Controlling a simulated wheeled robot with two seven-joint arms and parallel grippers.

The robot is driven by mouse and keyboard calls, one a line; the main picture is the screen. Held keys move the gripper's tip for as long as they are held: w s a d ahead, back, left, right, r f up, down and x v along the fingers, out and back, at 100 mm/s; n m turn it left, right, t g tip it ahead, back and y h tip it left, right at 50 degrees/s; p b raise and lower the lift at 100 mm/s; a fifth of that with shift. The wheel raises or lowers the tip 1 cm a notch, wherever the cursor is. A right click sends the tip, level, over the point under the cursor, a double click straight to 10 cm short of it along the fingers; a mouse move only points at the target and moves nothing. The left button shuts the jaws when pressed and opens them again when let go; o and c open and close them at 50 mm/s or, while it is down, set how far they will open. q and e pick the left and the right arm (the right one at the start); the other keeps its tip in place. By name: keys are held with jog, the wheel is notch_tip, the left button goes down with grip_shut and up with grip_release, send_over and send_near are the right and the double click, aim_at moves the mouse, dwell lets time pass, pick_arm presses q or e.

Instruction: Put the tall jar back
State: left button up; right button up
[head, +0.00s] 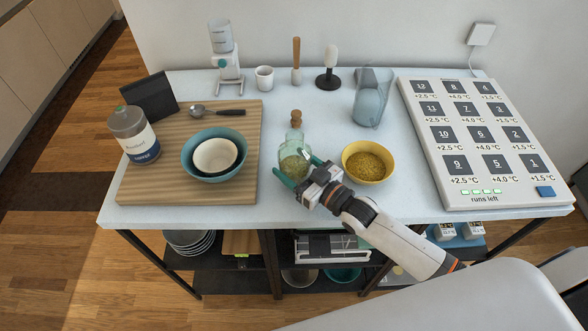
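A clear greenish glass jar (294,148) with a cork stopper stands upright on the white table, with yellowish-green contents at its bottom. It is the tall stoppered jar near the middle. My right gripper (296,167) reaches in from the lower right at the jar's lower body. Its two teal fingers are spread, one on each side of the jar. I cannot tell whether they press on the glass. My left gripper is not in view.
A yellow bowl of grains (367,163) stands close right of the gripper. Nested bowls (188,160) and a spoon (220,112) are on the wooden board (200,193). A clear pitcher (371,98) and button panel (420,130) stand right. Shelves below hold plates (190,241).

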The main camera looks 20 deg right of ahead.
jog(key=shift+f, duration=1)
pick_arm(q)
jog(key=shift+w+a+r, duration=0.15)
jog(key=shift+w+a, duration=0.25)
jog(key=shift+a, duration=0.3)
pick_arm(e)
jog(key=shift+f, duration=0.1)
jog(key=o, duration=1)
jog(key=shift+f, duration=0.15)
jog(key=o, duration=0.4)
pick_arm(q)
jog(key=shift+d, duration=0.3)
